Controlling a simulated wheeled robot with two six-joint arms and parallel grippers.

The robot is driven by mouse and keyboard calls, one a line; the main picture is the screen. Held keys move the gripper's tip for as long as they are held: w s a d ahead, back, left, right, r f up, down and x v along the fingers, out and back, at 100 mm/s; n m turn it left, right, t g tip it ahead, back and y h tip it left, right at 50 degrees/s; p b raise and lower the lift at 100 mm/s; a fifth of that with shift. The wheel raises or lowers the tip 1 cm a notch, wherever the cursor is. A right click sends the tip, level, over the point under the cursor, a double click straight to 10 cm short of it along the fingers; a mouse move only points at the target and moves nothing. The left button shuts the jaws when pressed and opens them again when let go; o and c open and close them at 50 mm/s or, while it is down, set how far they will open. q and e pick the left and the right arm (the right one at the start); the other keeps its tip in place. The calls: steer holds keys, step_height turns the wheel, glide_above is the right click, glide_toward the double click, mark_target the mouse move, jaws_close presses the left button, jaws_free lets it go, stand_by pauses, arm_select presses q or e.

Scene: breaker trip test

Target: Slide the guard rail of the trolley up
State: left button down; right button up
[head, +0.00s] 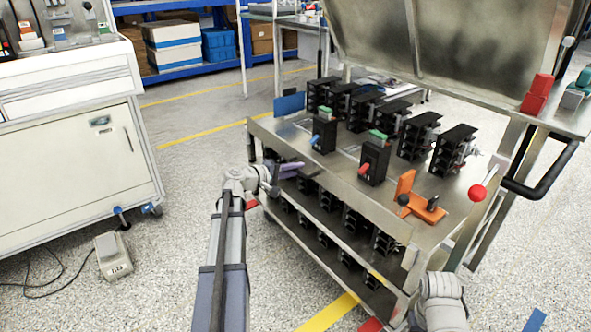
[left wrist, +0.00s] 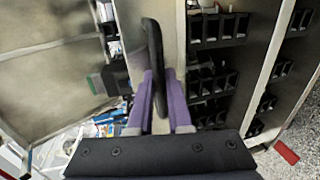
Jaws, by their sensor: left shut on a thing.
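The trolley's guard rail (head: 350,198) is a steel strip along the front edge of the trolley's top deck. In the left wrist view the rail (left wrist: 168,28) runs up the picture, with a black bar handle (left wrist: 154,45) standing off it. My left gripper (head: 290,168) is at the rail's left part. Its purple fingers (left wrist: 159,95) are shut on the black handle, one on each side. The handle is mostly hidden by the fingers in the head view. My right arm shows at the bottom right of the head view, but its gripper is not visible.
Black breakers (head: 420,135) stand in rows on the deck, and more sit on the lower shelf (head: 340,240).

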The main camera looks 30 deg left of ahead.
arm_select(q)
steer(key=shift+a+r, duration=0.1)
steer(key=shift+r, duration=0.05)
steer(key=c, duration=1.1)
jaws_free()
steer(key=shift+r, duration=0.15)
steer(key=shift+o, duration=1.3)
steer(key=p+v, duration=0.1)
steer(key=v, duration=0.6)
steer(key=shift+s, duration=0.4)
steer(key=shift+a, duration=0.1)
